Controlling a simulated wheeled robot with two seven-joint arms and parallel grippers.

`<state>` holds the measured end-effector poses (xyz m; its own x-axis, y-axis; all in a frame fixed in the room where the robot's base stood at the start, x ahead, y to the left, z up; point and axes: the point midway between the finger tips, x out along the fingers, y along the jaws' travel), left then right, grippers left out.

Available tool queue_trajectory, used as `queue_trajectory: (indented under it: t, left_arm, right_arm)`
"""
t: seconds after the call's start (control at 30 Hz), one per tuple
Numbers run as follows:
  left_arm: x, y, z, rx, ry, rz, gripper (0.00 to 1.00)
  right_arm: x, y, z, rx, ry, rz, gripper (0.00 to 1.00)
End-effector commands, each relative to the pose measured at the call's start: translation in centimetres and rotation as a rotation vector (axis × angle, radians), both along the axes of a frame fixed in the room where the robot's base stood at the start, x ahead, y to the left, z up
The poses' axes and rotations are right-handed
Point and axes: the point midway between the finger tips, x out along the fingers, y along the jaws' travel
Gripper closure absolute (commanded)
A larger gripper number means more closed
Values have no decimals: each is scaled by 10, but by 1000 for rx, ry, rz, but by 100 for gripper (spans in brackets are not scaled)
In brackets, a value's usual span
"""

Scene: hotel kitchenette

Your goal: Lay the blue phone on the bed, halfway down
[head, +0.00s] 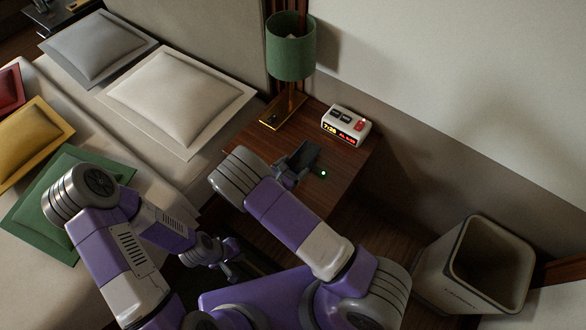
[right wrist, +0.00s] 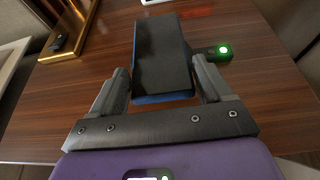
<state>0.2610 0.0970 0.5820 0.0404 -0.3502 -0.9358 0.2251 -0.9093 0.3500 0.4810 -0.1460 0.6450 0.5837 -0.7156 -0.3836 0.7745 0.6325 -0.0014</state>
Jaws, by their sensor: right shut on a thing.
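The blue phone (right wrist: 163,60) is a dark slab with a blue edge. In the right wrist view it sits between the two fingers of my right gripper (right wrist: 165,88), which is shut on it above the wooden nightstand (right wrist: 90,85). In the head view the phone (head: 304,154) shows small and dark over the nightstand, with my right gripper (head: 290,172) partly hidden by its arm. The bed (head: 60,290) fills the left of the head view. My left gripper (head: 232,262) hangs low beside the bed; its fingers are too small to read.
Several pillows lie on the bed, including white (head: 175,95), green (head: 50,215) and yellow (head: 30,135) ones. A green lamp (head: 291,50) and a clock (head: 346,124) stand on the nightstand. A small green-lit device (head: 323,173) lies near the phone. A bin (head: 480,265) stands at right.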

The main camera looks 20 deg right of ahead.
Motion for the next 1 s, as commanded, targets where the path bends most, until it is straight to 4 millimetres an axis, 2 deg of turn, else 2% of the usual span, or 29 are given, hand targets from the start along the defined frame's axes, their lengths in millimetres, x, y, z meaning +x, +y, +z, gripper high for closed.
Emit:
queue_trajectory:
  t: [0.33, 0.37, 0.5, 0.77, 1.0]
  left_arm:
    - [0, 0, -3, 0, 0, 0, 100]
    - [0, 0, -3, 0, 0, 0, 100]
    - [0, 0, -2, 0, 0, 0, 100]
    - [0, 0, -1, 0, 0, 0, 100]
    - [0, 0, 14, 0, 0, 0, 100]
  right_arm:
    - [1, 0, -3, -1, -2, 1, 65]
    - [0, 0, -3, 0, -2, 1, 19]
    - [0, 0, -2, 0, -2, 1, 0]
    - [0, 1, -2, 0, 0, 1, 0]
    - [-24, 26, 13, -1, 1, 5, 0]
